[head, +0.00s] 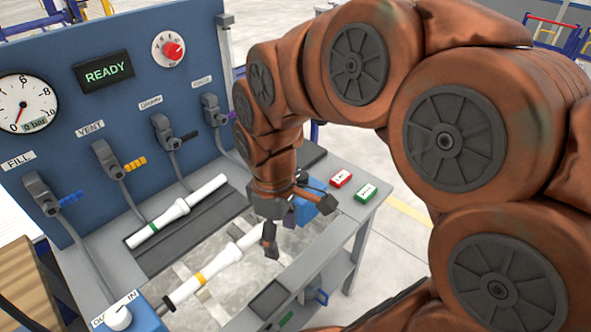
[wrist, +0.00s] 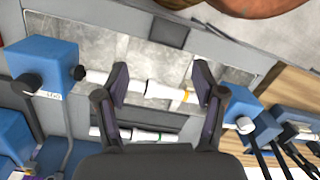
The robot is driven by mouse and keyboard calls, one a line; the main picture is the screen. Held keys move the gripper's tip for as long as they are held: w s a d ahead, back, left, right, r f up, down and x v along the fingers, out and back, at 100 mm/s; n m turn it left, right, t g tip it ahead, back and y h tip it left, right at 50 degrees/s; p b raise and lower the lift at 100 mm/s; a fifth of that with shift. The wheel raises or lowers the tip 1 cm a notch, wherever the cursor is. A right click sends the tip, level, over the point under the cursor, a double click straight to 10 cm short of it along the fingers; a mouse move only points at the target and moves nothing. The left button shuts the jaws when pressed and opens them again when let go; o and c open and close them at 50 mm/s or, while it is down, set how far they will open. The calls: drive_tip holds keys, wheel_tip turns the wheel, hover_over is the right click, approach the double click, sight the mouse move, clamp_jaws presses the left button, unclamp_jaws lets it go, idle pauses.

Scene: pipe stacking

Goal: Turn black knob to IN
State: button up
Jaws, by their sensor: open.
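In the wrist view a black knob (wrist: 27,84) sticks out of the blue box (wrist: 48,58) at the left, beside a small white label whose setting I cannot read. In the head view this blue box (head: 308,213) is partly behind my gripper, and its knob cannot be made out. My gripper (wrist: 160,88) is open and empty, with its fingers well apart, to the right of the black knob in the wrist view and not touching it. In the head view my gripper (head: 297,232) hangs over the bench near that box.
A white pipe with a yellow band (head: 207,272) lies below my gripper; one with a green band (head: 170,217) lies behind it. A white knob (head: 118,318) marked IN sits on the near-left blue box. Levers (head: 112,160) line the blue panel. Red (head: 341,178) and green (head: 366,193) buttons stand right.

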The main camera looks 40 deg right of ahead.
drive_tip(key=w+d+r+n+p, duration=0.15)
drive_tip(key=w+d+n, duration=0.4)
drive_tip(key=w, duration=0.55)
drive_tip(key=n+t+p, duration=0.1)
drive_tip(key=n+p, duration=0.2)
drive_tip(key=n, duration=0.2)
hover_over(300, 176)
wheel_tip(300, 176, down, 3)
drive_tip(key=shift+w+a+f, duration=0.1)
drive_tip(key=shift+f, duration=0.05)
drive_tip(key=shift+f+n, duration=0.2)
drive_tip(key=shift+n, duration=0.05)
drive_tip(key=shift+f+p, duration=1.25)
drive_tip(key=shift+f, duration=2.5)
drive_tip(key=c, duration=1.1)
